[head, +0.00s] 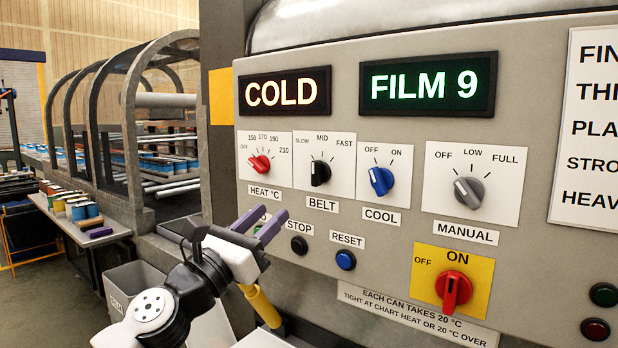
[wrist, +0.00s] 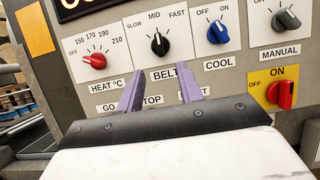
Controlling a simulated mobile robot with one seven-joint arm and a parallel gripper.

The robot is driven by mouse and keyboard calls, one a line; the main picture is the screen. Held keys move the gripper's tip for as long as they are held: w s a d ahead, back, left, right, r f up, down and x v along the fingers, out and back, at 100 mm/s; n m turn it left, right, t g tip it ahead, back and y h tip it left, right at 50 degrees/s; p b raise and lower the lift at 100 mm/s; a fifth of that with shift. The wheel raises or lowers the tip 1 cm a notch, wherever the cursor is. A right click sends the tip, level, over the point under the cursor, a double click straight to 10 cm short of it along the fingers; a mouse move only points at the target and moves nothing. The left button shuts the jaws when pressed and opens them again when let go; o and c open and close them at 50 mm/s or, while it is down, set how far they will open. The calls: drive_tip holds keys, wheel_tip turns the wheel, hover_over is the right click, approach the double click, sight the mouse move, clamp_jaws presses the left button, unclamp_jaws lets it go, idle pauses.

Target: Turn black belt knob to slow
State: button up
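The black belt knob (head: 320,173) is on a white plate on the grey panel, above the BELT label. Its plate reads SLOW, MID and FAST from left to right. In the wrist view the knob (wrist: 160,44) stands nearly upright, its pale mark pointing about at MID. My gripper (head: 274,211) has two purple fingers, held apart with nothing between them. It is below and left of the knob in the head view. In the wrist view the gripper (wrist: 162,77) is below the knob, fingertips near the BELT label, not on the knob.
The red heat knob (head: 260,163) is left of the belt knob; the blue cool knob (head: 381,180) is right. A grey manual knob (head: 468,192) and red ON/OFF switch (head: 454,290) are farther right. Black stop (head: 299,245) and blue reset (head: 345,260) buttons sit below, near my gripper.

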sight(313, 174)
drive_tip(key=p+x, duration=0.5)
drive_tip(key=x, duration=0.8)
drive_tip(key=shift+a+p, duration=0.15)
drive_tip(key=shift+p, duration=0.2)
drive_tip(key=shift+w+d, duration=0.3)
drive_tip(key=shift+w, duration=0.1)
clamp_jaws()
